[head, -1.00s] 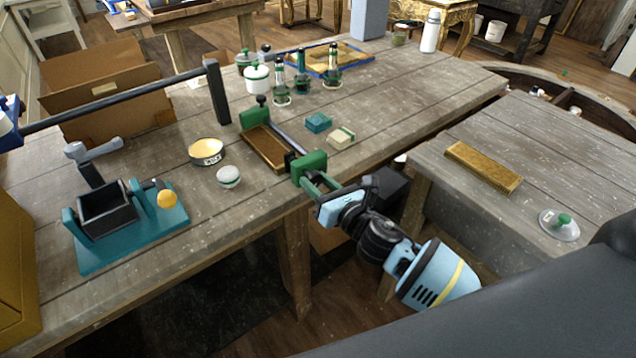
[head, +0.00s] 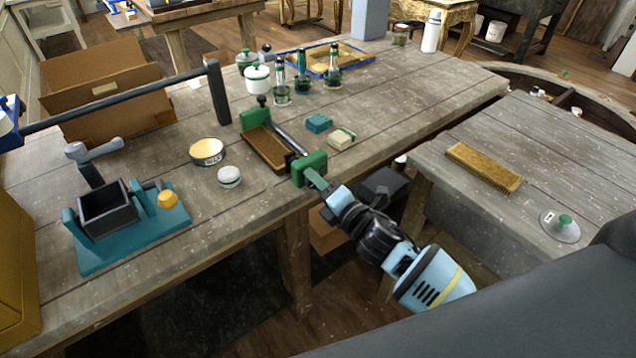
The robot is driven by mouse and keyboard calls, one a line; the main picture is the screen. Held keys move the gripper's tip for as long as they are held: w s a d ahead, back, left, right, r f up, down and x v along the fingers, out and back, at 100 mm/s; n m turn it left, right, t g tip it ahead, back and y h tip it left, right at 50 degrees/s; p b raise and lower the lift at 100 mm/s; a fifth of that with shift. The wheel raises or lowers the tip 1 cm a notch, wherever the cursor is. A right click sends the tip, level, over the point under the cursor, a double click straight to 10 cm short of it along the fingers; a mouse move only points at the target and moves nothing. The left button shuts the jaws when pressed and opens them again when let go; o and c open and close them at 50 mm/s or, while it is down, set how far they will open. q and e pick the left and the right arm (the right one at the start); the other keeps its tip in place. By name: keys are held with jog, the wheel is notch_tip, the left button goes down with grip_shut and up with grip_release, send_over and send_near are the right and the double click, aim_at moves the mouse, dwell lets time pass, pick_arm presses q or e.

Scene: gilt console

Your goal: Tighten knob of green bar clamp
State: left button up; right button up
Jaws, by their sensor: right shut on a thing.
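The green bar clamp lies on the wooden table (head: 390,108). Its far green jaw (head: 255,117) has a small dark knob on top, and its near green jaw (head: 309,168) sits at the table's front edge. A dark metal bar (head: 287,137) joins the jaws. A brown wooden piece (head: 266,147) lies between them along the bar. My right gripper (head: 322,186) reaches up from the lower right. It is shut on the clamp's green knob end, just in front of the near jaw. The fingers hide most of the knob. My left gripper does not show.
A teal stand (head: 135,235) is at left. A side table (head: 530,150) stands right, with a gap between tables.

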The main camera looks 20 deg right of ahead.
jog(key=shift+s+f+m, duration=0.1)
jog(key=shift+f+m, duration=0.1)
jog(key=shift+m, duration=7.35)
jog(key=shift+f+m, duration=0.15)
jog(key=shift+m, duration=7.4)
